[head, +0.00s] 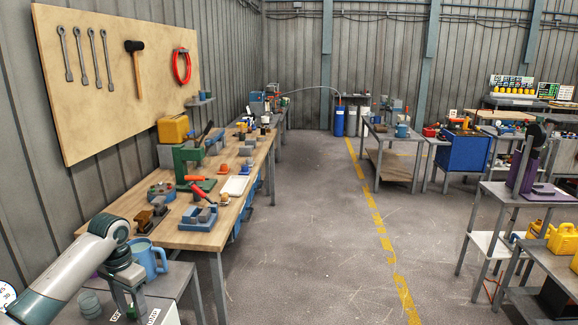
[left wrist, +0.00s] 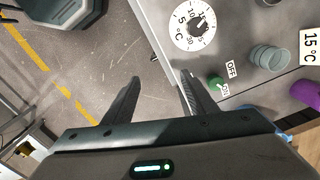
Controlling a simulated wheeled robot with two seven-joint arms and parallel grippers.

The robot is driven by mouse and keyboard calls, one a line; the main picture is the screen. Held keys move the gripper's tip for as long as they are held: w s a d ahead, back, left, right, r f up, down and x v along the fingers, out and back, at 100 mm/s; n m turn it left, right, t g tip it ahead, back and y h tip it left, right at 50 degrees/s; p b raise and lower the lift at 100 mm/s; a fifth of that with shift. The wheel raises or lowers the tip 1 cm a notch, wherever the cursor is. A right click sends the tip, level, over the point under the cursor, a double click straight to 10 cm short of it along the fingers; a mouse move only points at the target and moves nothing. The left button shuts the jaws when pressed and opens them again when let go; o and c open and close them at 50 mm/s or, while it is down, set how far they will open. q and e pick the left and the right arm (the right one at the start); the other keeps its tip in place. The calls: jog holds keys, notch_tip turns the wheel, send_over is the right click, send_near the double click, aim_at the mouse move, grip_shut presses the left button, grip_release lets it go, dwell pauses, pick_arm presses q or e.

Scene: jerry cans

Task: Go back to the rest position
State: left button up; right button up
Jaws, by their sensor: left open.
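My left gripper (left wrist: 160,92) shows in the left wrist view with its two fingers apart and nothing between them. It points down past the edge of a grey cabinet top. Yellow jerry cans (head: 563,241) stand on a grey table at the right edge. My right gripper is not in view.
The cabinet top carries a temperature dial (left wrist: 194,29), a green knob (left wrist: 217,82) and grey-green cups (left wrist: 269,56). A long wooden workbench (head: 190,238) with tools runs along the left wall. The floor (head: 300,230) in the middle is clear, with a yellow line (head: 379,222).

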pick_arm(q)
jog(key=s+d+f+m+t+h, duration=0.1)
jog(key=s+d+f+t, duration=0.1)
jog(key=s+d+f, duration=1.75)
jog(key=s+a+r+n+t, duration=0.15)
jog(key=s+n, duration=0.25)
jog(key=s, duration=1.9)
notch_tip(320, 180, down, 30)
jog(key=r+g+b, duration=0.1)
jog(key=b, duration=0.1)
jog(key=s+a+f+g+y+b, duration=0.1)
jog(key=s+a+f, duration=0.2)
jog(key=s+f, duration=1.5)
notch_tip(320, 180, down, 2)
jog(key=shift+s+a+f+m, duration=0.15)
jog(key=shift+s+f+m, duration=0.15)
jog(key=shift+m, duration=0.1)
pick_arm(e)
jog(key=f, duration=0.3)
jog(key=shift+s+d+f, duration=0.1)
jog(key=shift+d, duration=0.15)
